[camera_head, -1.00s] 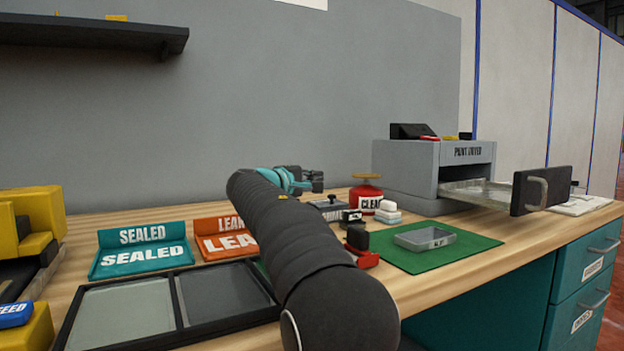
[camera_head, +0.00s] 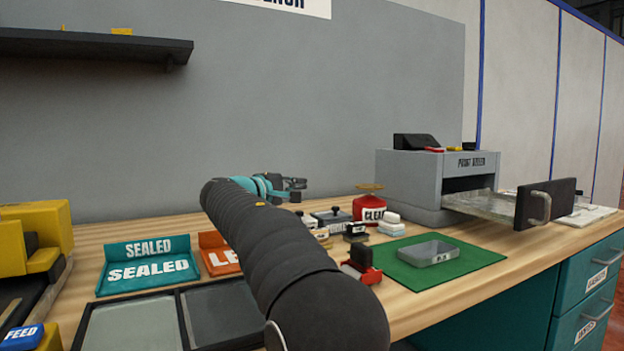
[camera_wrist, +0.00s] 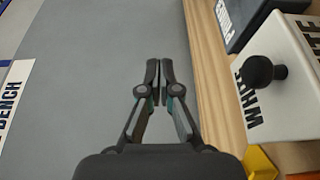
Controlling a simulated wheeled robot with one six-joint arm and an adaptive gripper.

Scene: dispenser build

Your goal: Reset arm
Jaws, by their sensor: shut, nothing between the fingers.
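My gripper (camera_wrist: 160,78) is shut and empty in the wrist view, its fingertips together against the grey wall panel. In the head view my gripper (camera_head: 300,187) is in the air above the back of the bench, left of the red can. My arm crosses the middle of the head view and hides part of the orange sign and the right side of the black tray.
A grey dryer (camera_head: 415,180) has its drawer (camera_head: 485,203) pulled out at right.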

